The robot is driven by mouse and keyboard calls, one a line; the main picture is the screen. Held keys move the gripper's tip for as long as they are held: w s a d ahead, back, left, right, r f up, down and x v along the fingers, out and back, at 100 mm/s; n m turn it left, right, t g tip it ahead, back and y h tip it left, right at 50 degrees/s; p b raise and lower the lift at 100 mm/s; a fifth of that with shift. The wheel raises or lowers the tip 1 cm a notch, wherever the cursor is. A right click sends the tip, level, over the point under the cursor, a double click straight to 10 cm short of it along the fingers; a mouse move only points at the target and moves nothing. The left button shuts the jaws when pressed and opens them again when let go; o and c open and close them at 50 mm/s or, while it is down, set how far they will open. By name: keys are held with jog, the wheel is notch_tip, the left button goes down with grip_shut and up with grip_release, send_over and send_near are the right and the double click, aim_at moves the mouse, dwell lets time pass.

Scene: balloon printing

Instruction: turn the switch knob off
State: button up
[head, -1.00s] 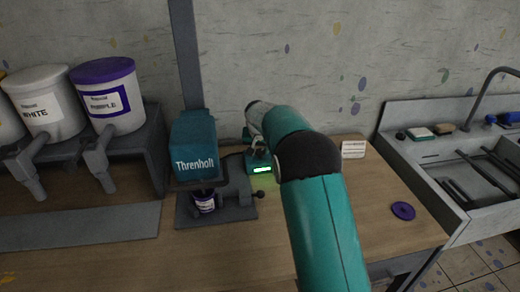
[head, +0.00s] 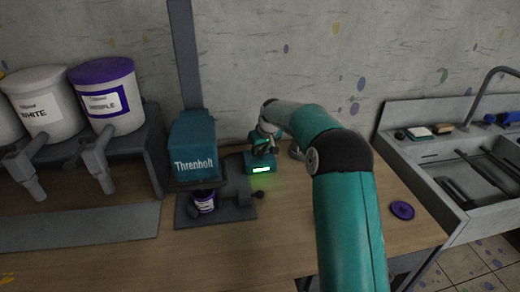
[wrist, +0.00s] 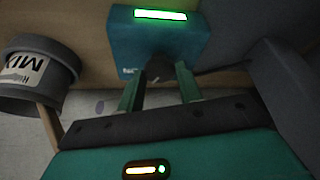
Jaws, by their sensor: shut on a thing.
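A small teal switch box (head: 252,167) with a lit green display stands on the workbench, right of the Threnholt press. It also shows at the top of the wrist view (wrist: 180,38). My gripper (head: 264,149) is at the top of the box in the head view. In the wrist view its two fingers (wrist: 158,85) stand on either side of a dark knob (wrist: 156,68) on the box and are shut on it. The knob is mostly in shadow, and I cannot read its turn angle. The display glows green.
The teal press (head: 194,150) stands close left of the box, with a small labelled cup (head: 205,202) under it. In the wrist view a grey tub marked MIX (wrist: 38,75) is at left. A purple disc (head: 402,210) lies on the bench, before the sink (head: 455,165).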

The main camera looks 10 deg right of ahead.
jog(key=n, duration=0.2)
jog(key=n+g+y, duration=0.1)
jog(key=n, duration=0.1)
jog(key=shift+w+d+n+y, duration=0.1)
jog(key=shift+d+n+y, duration=0.05)
jog(key=shift+n+y, duration=0.2)
jog(key=shift+n, duration=0.25)
jog(key=o, duration=1)
jog(key=v, duration=1.4)
jog(key=shift+w, duration=0.15)
